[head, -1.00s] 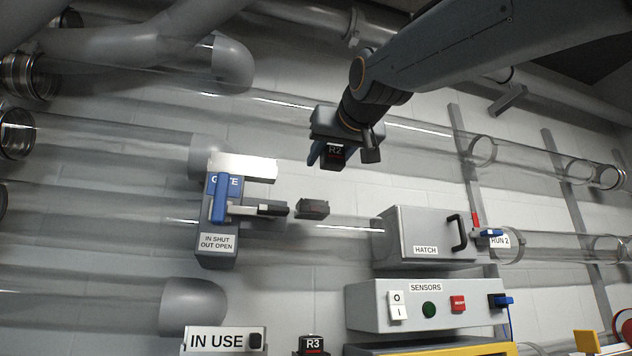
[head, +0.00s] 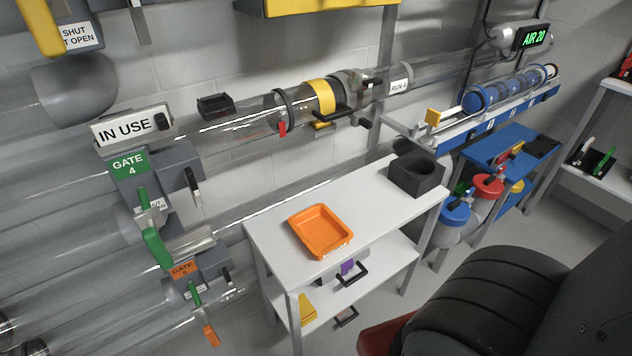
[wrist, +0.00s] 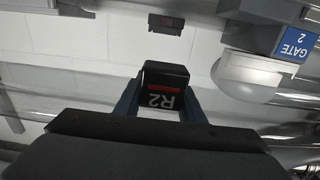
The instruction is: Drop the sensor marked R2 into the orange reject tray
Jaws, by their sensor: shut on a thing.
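The sensor marked R2 (wrist: 164,88) is a black block with a red stripe and white lettering, upside down in the wrist view. My gripper (wrist: 160,100) is shut on it, with one blue-grey finger on each side. The orange reject tray (head: 320,231) lies on the white table in the head view, and it looks empty. My gripper and the sensor are not in the head view now, so their distance from the tray cannot be seen.
Clear tubes with gate 4 (head: 129,165) and an IN USE sign (head: 131,126) run left of the table. In the wrist view, a dark bracket (wrist: 165,24) and gate 2 (wrist: 294,45) lie beyond my gripper.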

